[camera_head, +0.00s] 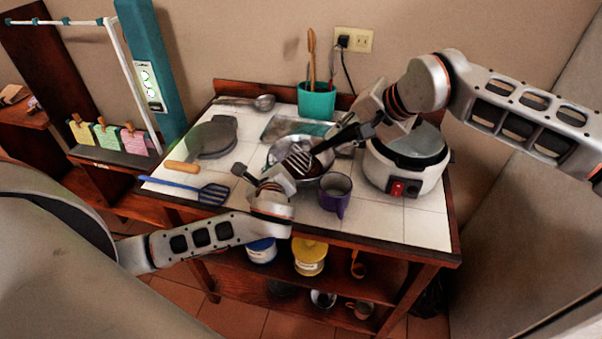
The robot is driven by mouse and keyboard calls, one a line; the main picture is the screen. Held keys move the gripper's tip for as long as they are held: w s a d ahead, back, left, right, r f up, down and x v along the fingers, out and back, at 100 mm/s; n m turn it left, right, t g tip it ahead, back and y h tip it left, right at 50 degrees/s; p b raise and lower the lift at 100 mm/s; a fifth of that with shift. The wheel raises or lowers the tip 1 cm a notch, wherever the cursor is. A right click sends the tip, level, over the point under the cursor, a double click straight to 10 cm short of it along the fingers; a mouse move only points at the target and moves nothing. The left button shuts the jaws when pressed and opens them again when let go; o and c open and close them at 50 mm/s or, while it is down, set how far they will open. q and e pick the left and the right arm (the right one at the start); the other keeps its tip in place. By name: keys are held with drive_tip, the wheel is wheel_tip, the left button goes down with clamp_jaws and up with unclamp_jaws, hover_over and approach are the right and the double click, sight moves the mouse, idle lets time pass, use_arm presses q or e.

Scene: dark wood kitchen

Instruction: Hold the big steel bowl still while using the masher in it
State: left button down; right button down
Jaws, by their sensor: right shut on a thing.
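The big steel bowl (322,168) stands on the white tiled top of the cart, near its middle. The masher (299,159) has a slotted metal head that is tilted over the left part of the bowl. Its dark handle runs up to the right into my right gripper (352,133), which is shut on it. Whether the masher head touches the bowl is unclear. My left gripper (262,171) is at the front left of the bowl, with one finger spread out to the left. It looks open, and its other finger is hard to make out. The bowl's front left rim is partly hidden.
A purple mug (336,193) stands just in front of the bowl, and a white cooker (404,165) close on its right. A blue spatula (190,189) and a pan (212,137) lie at the left. A teal utensil holder (316,102) and a tray (283,127) are behind.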

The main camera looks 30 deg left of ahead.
drive_tip(key=shift+f, duration=0.25)
drive_tip(key=shift+f, duration=0.7)
drive_tip(key=shift+r, duration=1.7)
drive_tip(key=shift+r, duration=0.1)
drive_tip(key=shift+r, duration=4.3)
